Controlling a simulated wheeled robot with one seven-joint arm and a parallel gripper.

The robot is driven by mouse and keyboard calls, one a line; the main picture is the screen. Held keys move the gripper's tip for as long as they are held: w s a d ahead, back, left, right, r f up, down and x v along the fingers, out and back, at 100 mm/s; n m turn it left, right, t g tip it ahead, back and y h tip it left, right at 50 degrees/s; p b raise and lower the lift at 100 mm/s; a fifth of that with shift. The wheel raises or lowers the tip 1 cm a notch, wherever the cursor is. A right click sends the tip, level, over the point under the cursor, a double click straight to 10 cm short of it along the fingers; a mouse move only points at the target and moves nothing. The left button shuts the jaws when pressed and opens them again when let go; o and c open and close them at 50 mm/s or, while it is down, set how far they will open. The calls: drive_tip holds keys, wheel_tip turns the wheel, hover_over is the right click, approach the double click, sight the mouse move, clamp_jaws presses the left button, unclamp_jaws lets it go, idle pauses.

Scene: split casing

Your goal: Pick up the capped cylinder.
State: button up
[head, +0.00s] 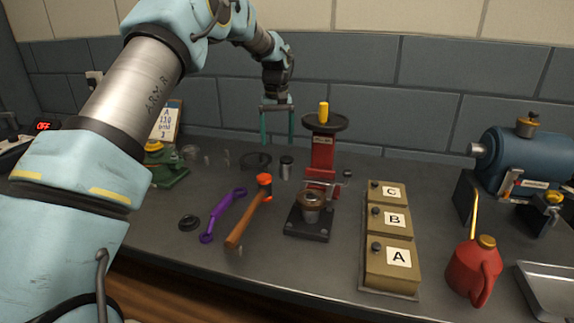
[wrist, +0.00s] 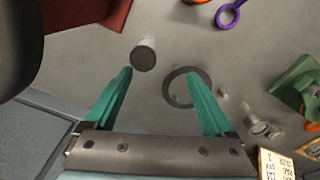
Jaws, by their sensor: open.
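The capped cylinder (head: 286,168) is small, with a dark top and a lighter metal side. It stands upright on the grey bench, left of the red stand, and shows in the wrist view (wrist: 143,55) just beyond my fingertips, nearer the left one. My gripper (head: 277,142) has two teal fingers pointing down. It is open and empty, above the bench near the cylinder and apart from it. In the wrist view the gripper (wrist: 159,72) has a wide gap between its fingers.
A dark ring (head: 257,167) lies left of the cylinder. The red stand (head: 322,150) with a round top rises close on the right. A hammer (head: 250,210) and a purple wrench (head: 222,215) lie in front. Small clear pieces and a green device (head: 167,168) are at left.

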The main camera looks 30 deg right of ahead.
sight(287, 158)
drive_tip(key=d, duration=0.2)
drive_tip(key=shift+s+d+f, duration=0.25)
drive_tip(key=shift+d, duration=0.1)
wheel_tip(287, 158, down, 5)
drive_tip(key=shift+d+p, duration=0.1)
drive_tip(key=shift+p, duration=0.75)
drive_tip(key=shift+s+f+p, duration=0.1)
drive_tip(key=shift+f+p, duration=1.4)
drive_tip(key=shift+f, duration=1.25)
drive_tip(key=shift+c, duration=0.2)
clamp_jaws()
